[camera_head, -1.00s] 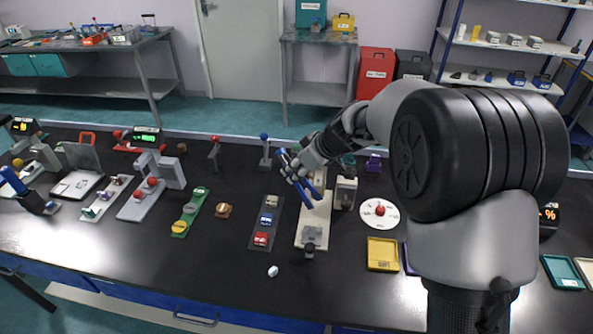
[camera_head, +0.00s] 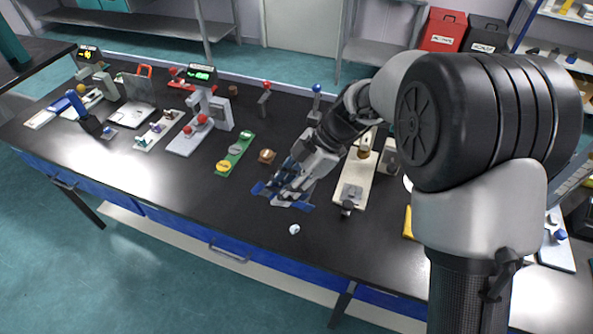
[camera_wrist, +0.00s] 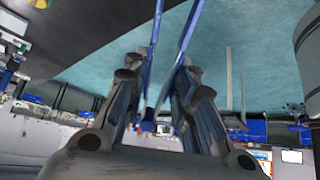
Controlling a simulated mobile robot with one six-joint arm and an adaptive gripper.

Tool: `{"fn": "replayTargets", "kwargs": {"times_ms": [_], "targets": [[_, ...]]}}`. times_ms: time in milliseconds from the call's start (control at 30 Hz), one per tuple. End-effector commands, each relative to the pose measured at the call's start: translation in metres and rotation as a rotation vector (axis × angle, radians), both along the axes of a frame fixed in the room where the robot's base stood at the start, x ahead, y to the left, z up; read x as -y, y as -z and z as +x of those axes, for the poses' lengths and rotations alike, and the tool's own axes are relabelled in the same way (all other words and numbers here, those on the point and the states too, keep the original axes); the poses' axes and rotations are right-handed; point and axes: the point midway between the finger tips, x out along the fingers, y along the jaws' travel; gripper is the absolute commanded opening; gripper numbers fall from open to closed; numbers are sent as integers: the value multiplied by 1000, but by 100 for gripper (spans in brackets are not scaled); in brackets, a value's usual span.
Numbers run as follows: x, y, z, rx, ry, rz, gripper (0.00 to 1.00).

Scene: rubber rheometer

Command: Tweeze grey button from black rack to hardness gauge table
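My gripper (camera_head: 290,185) is low over the middle of the bench, shut on blue tweezers (camera_head: 268,190). In the wrist view, the two tweezer arms (camera_wrist: 153,55) reach up and apart from between the gripper fingers (camera_wrist: 158,120). The black rack is hidden behind my gripper and tweezers. A green rack (camera_head: 240,144) to the left carries a grey button (camera_head: 236,149) and a yellow button (camera_head: 223,166). A stand with a green display (camera_head: 201,75) and red knobs stands further left; I cannot tell if it is the hardness gauge.
A small white piece (camera_head: 294,229) lies near the front edge, and a brown round piece (camera_head: 267,156) beside the green rack. A cream-based device (camera_head: 352,190) stands right of my gripper. Another display unit (camera_head: 88,53) is at far left. The front left bench is clear.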

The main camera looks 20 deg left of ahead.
Motion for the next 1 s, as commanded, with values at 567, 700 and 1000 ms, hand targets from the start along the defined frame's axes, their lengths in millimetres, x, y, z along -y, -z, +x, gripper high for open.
{"fn": "replayTargets", "kwargs": {"times_ms": [567, 700, 1000], "targets": [[0, 7, 0, 0, -1, -1, 22], [0, 17, 0, 0, -1, -1, 22], [0, 47, 0, 0, -2, -1, 22]]}}
